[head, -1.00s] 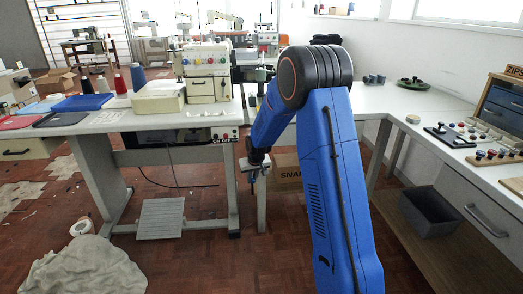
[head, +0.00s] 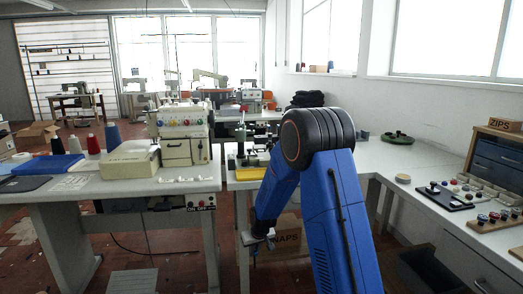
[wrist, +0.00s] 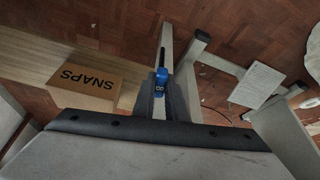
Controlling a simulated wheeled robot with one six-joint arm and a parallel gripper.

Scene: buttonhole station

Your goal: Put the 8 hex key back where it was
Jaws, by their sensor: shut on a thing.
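The 8 hex key (wrist: 160,84) shows in the wrist view as a blue handle marked 8, with a thin dark shaft pointing away from it. My gripper (wrist: 161,98) is shut on its handle. In the head view my gripper (head: 262,238) hangs below table height, in front of the middle table; the key is too small to make out clearly there. A yellow block (head: 250,173) lies on that table near a dark machine, partly behind my arm. I cannot tell whether it is a key holder.
A SNAPS box (wrist: 85,88) is on a low shelf below. The right counter (head: 405,192) holds button trays. A grey bin (head: 430,270) stands under it.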

